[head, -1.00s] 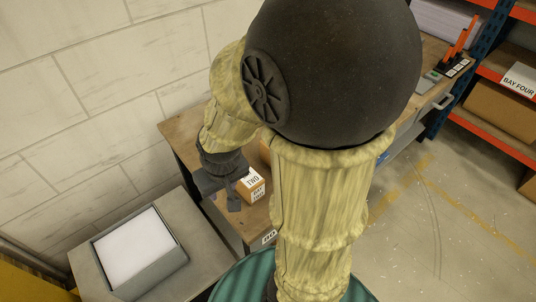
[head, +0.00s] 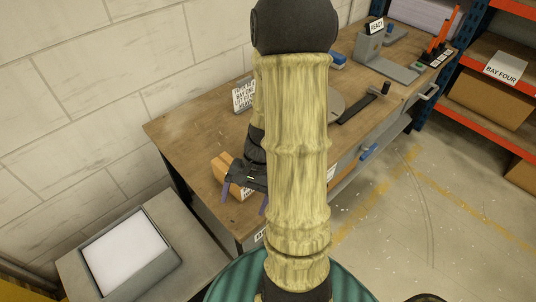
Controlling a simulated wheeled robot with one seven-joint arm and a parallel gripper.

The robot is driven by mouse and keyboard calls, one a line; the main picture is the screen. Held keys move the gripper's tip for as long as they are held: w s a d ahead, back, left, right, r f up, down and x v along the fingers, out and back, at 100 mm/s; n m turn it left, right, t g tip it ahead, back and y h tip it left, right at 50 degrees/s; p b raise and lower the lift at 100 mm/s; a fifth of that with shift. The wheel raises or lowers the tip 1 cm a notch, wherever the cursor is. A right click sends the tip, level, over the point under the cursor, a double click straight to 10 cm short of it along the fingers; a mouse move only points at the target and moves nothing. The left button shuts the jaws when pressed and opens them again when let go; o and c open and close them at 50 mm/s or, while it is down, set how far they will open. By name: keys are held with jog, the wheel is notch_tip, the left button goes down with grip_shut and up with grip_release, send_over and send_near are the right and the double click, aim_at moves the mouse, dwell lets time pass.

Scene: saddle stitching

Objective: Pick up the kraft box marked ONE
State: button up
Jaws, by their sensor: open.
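A kraft box (head: 222,166) sits at the near left part of the wooden workbench. My gripper covers much of it, and I cannot read its mark now. A white label patch shows between the fingers, too covered to read. No mark ONE is readable in view. My gripper (head: 245,199) is open, pointing down, its two fingers apart in front of and over the box. I cannot tell whether the fingers touch it.
The workbench (head: 190,125) has free room left of the box. A printed card (head: 243,97) stands behind. A grey device with a READY sign (head: 376,26) is at the far right. A grey tray of white sheets (head: 160,277) stands lower left. Shelving (head: 480,85) is right.

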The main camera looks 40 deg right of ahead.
jog(key=d+f+m+t+y+b, duration=0.1)
jog(key=d+f+m+t, duration=0.2)
jog(key=d+m+t, duration=0.2)
jog(key=d+f+m+t, duration=0.3)
jog(key=d+m+t, duration=0.2)
jog(key=d+m, duration=0.2)
jog(key=w+d+f+m+t+y+b, duration=0.1)
jog(key=d+f+m+t, duration=0.2)
jog(key=d+m+t, duration=0.2)
jog(key=shift+d+m+y+b, duration=0.3)
jog(key=shift+d+m, duration=0.15)
jog(key=shift+m, duration=0.75)
jog(key=s+d+f+m+t+h, duration=0.1)
jog(key=s+d+m+t+h, duration=0.1)
jog(key=d+m+h, duration=0.3)
jog(key=shift+s+d+f+t, duration=0.25)
jog(key=shift+s+d+t, duration=0.15)
jog(key=shift+d+t, duration=0.5)
jog(key=shift+w, duration=0.1)
